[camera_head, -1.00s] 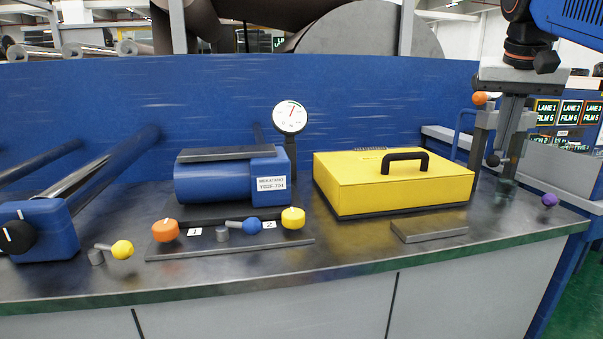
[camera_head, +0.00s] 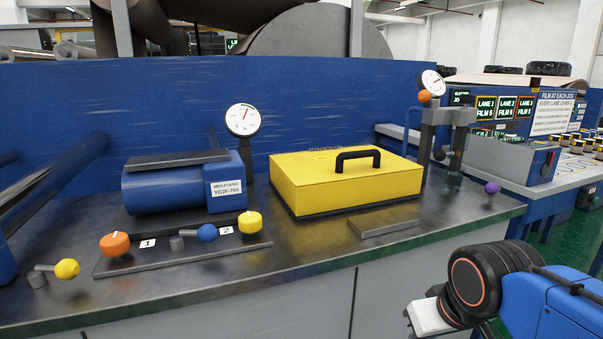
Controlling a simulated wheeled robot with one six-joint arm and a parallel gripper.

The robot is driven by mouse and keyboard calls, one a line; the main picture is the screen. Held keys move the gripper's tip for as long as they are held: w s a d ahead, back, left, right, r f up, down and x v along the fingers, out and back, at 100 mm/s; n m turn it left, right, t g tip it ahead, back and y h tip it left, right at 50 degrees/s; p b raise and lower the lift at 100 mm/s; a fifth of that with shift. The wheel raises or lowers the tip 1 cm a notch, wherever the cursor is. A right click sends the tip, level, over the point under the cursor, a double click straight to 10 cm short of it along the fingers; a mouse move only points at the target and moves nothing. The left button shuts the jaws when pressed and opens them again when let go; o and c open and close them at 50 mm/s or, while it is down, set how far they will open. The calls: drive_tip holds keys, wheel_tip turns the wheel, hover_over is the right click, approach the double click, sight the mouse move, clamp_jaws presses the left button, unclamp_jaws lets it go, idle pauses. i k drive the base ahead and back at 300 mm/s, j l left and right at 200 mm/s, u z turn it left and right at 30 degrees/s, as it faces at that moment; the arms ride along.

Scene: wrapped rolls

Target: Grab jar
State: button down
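No jar can be picked out for certain. Several small round pieces with dark and yellowish parts (camera_head: 574,139) stand on a light tabletop at the far right edge; they are too small to tell whether they are jars. My gripper (camera_head: 418,318) shows only as a pale block at the end of my blue and black arm, low at the right, in front of the bench. It is well away from those pieces. Its fingers cannot be made out, and I see nothing held in it.
A dark metal bench (camera_head: 330,248) carries a yellow case (camera_head: 330,185) with a black handle, a blue cylinder unit (camera_head: 165,190), a dial gauge (camera_head: 243,120), coloured knobs, a flat metal plate (camera_head: 388,226) and a grey upright fixture (camera_head: 440,140). A blue panel (camera_head: 330,90) stands behind.

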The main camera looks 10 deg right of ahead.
sight(454, 175)
drive_tip(key=i+l+z, duration=0.1)
drive_tip(key=z, duration=0.6)
